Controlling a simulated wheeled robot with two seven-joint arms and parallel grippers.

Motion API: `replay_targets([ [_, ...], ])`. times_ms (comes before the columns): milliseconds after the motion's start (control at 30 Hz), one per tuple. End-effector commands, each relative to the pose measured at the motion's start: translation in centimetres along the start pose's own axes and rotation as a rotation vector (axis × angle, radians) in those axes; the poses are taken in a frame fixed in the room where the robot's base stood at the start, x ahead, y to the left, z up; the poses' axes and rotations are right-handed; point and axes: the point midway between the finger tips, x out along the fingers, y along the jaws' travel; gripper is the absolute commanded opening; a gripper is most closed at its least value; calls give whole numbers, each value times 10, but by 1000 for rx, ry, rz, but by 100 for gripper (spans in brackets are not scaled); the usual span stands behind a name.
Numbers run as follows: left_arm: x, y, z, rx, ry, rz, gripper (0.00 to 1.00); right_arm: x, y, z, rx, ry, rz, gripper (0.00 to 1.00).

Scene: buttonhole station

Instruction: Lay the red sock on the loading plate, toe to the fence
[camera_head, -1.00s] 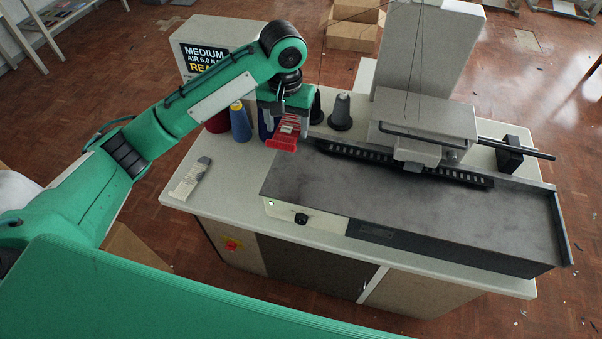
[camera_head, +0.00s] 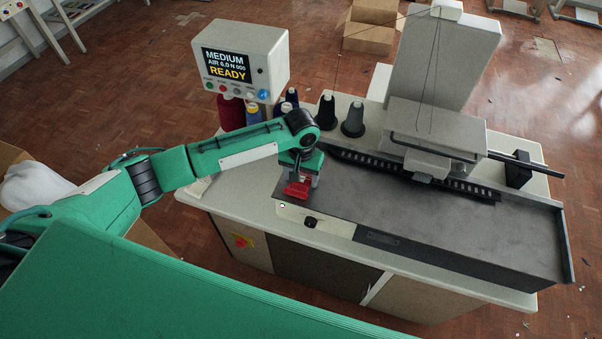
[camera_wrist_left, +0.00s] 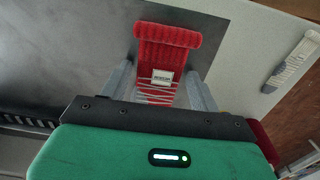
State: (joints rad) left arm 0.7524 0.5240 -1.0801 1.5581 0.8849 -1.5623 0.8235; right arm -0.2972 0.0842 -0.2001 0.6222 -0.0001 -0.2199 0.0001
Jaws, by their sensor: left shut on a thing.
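The red sock (camera_head: 297,189), folded, with a white label, is held by my left gripper (camera_head: 300,178) at the left end of the dark grey loading plate (camera_head: 440,215). In the left wrist view the sock (camera_wrist_left: 168,42) sits between the two fingers, its thick ribbed end sticking out beyond them. The gripper points down; I cannot tell whether the sock touches the plate. A black slotted strip (camera_head: 350,158) runs along the plate's back, and a raised dark edge (camera_head: 566,245) closes its right end. My right gripper is out of view.
The sewing machine head (camera_head: 430,120) stands over the plate's back. Thread cones (camera_head: 353,122) and a control box reading READY (camera_head: 244,62) stand behind my left arm. A pale flat item (camera_wrist_left: 292,62) lies on the table. The plate's middle and right are clear.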

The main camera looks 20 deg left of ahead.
Motion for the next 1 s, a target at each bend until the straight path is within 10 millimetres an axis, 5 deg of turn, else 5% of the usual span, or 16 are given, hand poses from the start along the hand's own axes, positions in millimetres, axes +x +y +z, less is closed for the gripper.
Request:
replay_targets([
  [333, 3, 0, 0, 0, -1, 0, 41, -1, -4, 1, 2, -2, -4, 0],
  [367, 4, 0, 0, 0, 0, 0, 65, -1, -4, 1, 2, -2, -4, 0],
  [467, 4, 0, 0, 0, 0, 0, 84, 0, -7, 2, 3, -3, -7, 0],
  [800, 0, 0, 0, 0, 1, 0, 84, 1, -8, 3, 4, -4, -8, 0],
  [1000, -26, 0, -1, 1, 4, 2, 84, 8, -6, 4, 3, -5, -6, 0],
])
